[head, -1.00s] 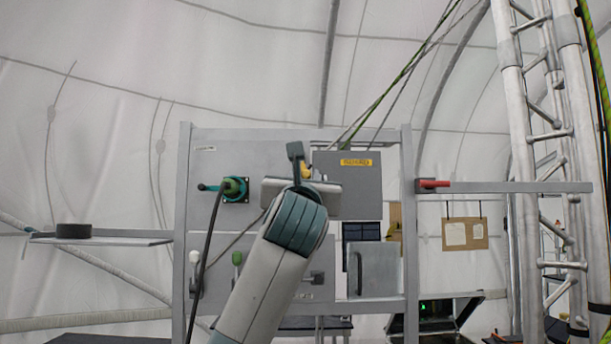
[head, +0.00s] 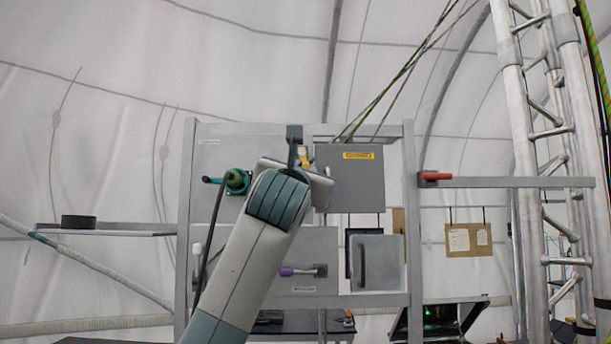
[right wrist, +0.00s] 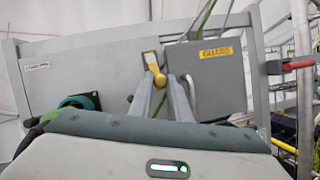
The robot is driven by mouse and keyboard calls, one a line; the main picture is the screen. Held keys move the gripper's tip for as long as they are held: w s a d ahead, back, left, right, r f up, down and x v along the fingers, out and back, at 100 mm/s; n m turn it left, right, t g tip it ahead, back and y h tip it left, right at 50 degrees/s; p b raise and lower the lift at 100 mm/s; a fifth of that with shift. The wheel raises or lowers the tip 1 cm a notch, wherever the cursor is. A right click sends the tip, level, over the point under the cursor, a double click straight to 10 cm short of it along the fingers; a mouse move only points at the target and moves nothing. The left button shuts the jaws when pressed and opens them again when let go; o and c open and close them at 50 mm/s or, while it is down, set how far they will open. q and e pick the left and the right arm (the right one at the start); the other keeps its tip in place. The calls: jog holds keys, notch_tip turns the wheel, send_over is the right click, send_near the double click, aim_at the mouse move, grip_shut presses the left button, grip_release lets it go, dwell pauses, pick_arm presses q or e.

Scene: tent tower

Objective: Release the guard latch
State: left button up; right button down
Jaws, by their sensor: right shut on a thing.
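The guard latch is a small yellow lever (head: 305,159) on the grey panel, at the left edge of the grey guard box (head: 349,185) with its yellow label. In the right wrist view the lever (right wrist: 157,75) hangs down, slightly tilted, from a pale mount. My right gripper (right wrist: 164,82) has its two fingers on either side of the lever's lower end and is shut on it. In the head view my right gripper (head: 299,150) is at the latch, and my wrist hides part of the panel. My left gripper is not in view.
A purple-ended handle (head: 302,271) and a grey door (head: 377,262) are below. A red handle (head: 434,176) is on the right rail.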

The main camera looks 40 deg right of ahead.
jog(key=c, duration=1.9)
grip_release()
jog(key=shift+c, duration=0.2)
jog(key=shift+s+a+f, duration=0.1)
jog(key=shift+a, duration=0.05)
jog(key=b+v, duration=0.9)
jog(key=v, duration=0.8)
